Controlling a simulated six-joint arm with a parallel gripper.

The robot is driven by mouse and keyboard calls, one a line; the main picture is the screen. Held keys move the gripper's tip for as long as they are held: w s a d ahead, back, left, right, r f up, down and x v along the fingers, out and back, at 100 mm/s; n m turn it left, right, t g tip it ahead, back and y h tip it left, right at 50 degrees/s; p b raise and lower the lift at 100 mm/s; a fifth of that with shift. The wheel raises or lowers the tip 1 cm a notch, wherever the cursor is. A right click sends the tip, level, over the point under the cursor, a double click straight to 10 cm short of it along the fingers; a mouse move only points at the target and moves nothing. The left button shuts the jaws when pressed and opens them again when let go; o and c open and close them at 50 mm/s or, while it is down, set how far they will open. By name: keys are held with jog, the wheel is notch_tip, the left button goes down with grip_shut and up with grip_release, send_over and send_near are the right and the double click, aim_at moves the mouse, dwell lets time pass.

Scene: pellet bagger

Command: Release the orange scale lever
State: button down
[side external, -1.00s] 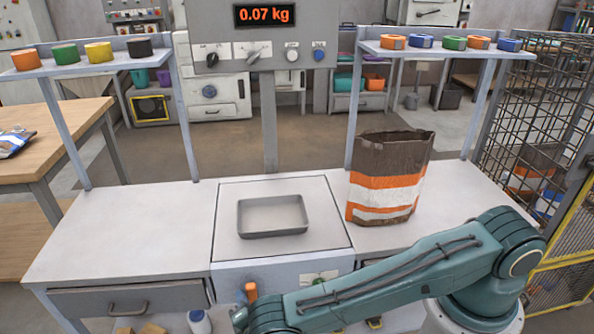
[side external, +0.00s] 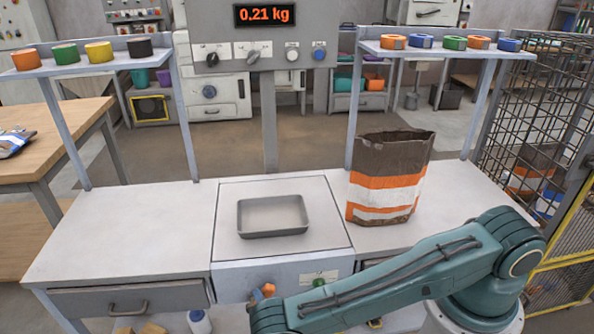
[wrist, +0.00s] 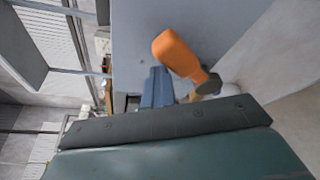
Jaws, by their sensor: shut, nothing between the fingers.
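The orange scale lever (side external: 268,289) is on the front face of the scale, below its plate, and leans to the right. In the wrist view the lever's orange handle (wrist: 176,52) slants from upper left down to a dark pivot. My gripper (wrist: 160,76) has its blue-grey fingers shut and empty, just left of and below the handle. In the side view my fingertips (side external: 257,295) show small at the lever's left; my arm hides the rest. Contact between fingers and lever is hard to tell. The scale display (side external: 265,15) reads 0.21 kg.
An empty grey tray (side external: 273,216) sits on the scale plate (side external: 320,205). A brown, orange and white bag (side external: 390,178) stands open on the bench to its right. A green knob (side external: 319,282) is on the scale front, right of the lever. The left bench top is clear.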

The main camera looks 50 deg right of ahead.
jog(key=shift+s+d+f, duration=0.3)
jog(key=shift+d, duration=0.15)
jog(key=w+a+r, duration=0.3)
jog(key=s+a+f, duration=0.2)
jog(key=s+a, duration=0.3)
jog(key=s, duration=0.3)
jog(key=shift+s, duration=0.35)
dwell(0.4)
